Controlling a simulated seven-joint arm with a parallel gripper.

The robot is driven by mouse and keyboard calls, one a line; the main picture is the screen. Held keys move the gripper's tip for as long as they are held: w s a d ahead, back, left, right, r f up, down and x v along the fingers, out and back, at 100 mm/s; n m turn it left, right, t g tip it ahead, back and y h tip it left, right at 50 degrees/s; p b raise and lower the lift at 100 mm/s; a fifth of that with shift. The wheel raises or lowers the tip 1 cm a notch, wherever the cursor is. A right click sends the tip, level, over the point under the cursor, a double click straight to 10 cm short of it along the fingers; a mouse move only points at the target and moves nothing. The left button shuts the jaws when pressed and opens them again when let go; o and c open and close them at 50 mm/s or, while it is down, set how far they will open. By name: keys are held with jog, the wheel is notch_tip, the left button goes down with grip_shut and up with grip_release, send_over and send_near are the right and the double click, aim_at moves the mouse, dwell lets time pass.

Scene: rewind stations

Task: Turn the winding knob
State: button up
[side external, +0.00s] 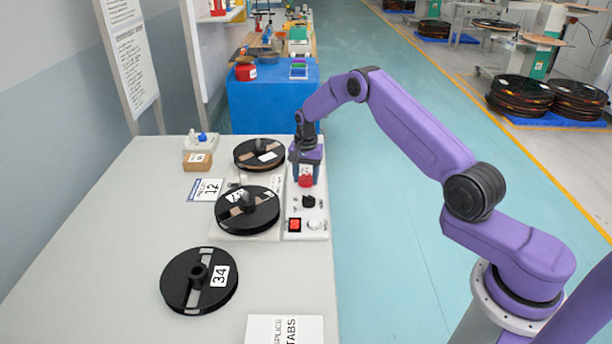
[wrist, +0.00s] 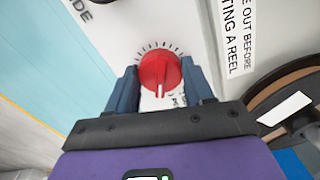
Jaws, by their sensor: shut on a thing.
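A red knob (wrist: 160,70) with a pale pointer line sits inside a ring of black tick marks on a white panel. The pointer line aims down in the wrist view, toward my gripper's body. My gripper (wrist: 161,76) has one blue finger on each side of the knob and is shut on it. In the side external view, my gripper (side external: 306,175) points down at the panel, and the red knob (side external: 306,181) shows at its fingertips. The panel (side external: 318,214) also bears a black knob (side external: 308,201), a red square switch (side external: 295,225) and a round white part (side external: 314,225).
Two black reels, a near one (side external: 247,210) and a far one (side external: 259,154), are mounted left of the panel. A loose reel marked 34 (side external: 199,281) lies on the grey table (side external: 110,240). A card marked 12 (side external: 205,189) and a small brown box (side external: 197,161) lie further left.

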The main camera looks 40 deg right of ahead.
aim_at(306, 177)
jog(key=shift+m, duration=0.5)
jog(key=o, duration=1)
jog(key=shift+o, duration=0.2)
jog(key=shift+r, duration=0.1)
notch_tip(306, 177, up, 17)
jog(key=shift+r, duration=0.15)
